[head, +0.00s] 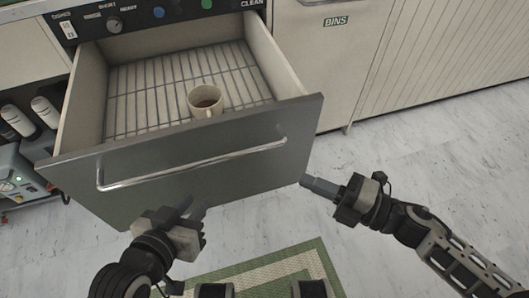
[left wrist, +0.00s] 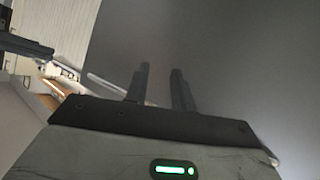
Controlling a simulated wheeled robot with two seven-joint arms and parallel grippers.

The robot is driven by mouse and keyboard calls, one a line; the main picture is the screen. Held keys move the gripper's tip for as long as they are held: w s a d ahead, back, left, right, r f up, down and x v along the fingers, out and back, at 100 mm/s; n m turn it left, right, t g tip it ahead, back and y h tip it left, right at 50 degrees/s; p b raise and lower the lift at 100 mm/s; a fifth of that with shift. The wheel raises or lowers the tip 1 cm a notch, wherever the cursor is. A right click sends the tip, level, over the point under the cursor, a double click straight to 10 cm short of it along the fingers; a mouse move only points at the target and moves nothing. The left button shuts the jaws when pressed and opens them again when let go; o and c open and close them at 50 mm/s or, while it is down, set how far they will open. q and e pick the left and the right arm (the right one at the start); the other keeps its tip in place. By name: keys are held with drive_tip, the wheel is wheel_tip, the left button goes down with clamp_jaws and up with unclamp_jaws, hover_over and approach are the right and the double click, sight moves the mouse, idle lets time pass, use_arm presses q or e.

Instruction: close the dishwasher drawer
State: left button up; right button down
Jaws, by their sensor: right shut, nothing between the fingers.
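The dishwasher drawer (head: 240,171) is pulled out, with a dark grey front and a silver bar handle (head: 190,166) across it. Inside it a wire rack holds a cream mug (head: 206,102) with dark contents, standing upright. My left gripper (head: 193,210) is in front of the drawer's lower left part, its fingers apart with nothing between them. The left wrist view shows the two fingers (left wrist: 158,88) apart before the grey front. My right gripper (head: 304,181) is shut and empty at the drawer front's right edge; I cannot tell whether it touches.
A control panel (head: 120,18) with a knob and buttons is above the drawer. A cabinet door marked BINS (head: 335,60) is at the right. Cups and a machine (head: 15,175) are at the left. A green mat (head: 265,268) lies on the floor; the right floor is clear.

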approach(247, 141)
drive_tip(key=s+a, duration=0.1)
drive_tip(key=a, duration=0.3)
drive_tip(key=w, duration=0.1)
drive_tip(key=w+a, duration=0.1)
drive_tip(key=w, duration=0.1)
drive_tip(key=shift+r, duration=0.1)
drive_tip(key=shift+w+a, duration=0.1)
drive_tip(key=shift+w, duration=0.3)
